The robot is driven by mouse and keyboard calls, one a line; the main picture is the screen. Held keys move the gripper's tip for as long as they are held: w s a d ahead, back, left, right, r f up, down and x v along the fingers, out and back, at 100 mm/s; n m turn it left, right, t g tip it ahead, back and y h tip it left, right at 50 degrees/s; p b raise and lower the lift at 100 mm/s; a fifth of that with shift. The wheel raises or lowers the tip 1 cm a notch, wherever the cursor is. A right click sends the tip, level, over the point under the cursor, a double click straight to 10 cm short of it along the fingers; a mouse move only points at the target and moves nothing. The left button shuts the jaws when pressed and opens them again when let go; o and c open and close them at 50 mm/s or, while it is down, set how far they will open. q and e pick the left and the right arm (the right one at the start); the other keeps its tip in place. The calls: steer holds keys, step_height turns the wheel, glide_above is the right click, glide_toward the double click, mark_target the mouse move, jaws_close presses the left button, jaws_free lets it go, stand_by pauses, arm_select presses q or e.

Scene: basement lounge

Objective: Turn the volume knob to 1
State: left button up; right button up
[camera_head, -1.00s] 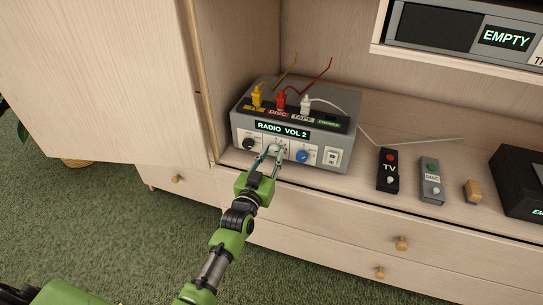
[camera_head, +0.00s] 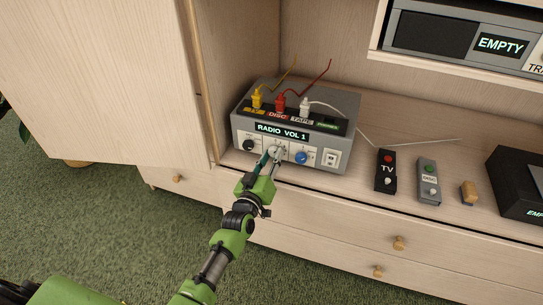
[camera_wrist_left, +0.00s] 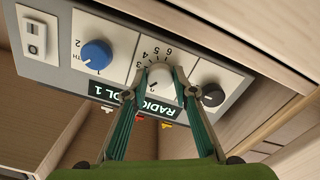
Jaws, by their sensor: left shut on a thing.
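The grey radio amplifier (camera_head: 345,118) stands on the cabinet shelf, and its display (camera_head: 283,131) reads "RADIO VOL 1". The white volume knob (camera_wrist_left: 160,82) sits in the middle of a numbered dial on the front panel. My left gripper (camera_head: 275,152) is shut on this knob, with one finger on each side of it in the left wrist view (camera_wrist_left: 161,80). A black knob (camera_head: 249,145) is to the left of it and a blue knob (camera_head: 301,157) to the right. The gripper partly hides the volume knob in the head view. My right gripper is not in view.
An open cabinet door (camera_head: 100,80) stands at the left.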

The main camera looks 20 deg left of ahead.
arm_select(q)
steer(key=shift+n, duration=0.4)
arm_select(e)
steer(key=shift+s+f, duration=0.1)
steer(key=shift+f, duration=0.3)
arm_select(q)
steer(key=o, duration=1.1)
steer(key=s, duration=1.2)
steer(key=shift+a, duration=0.2)
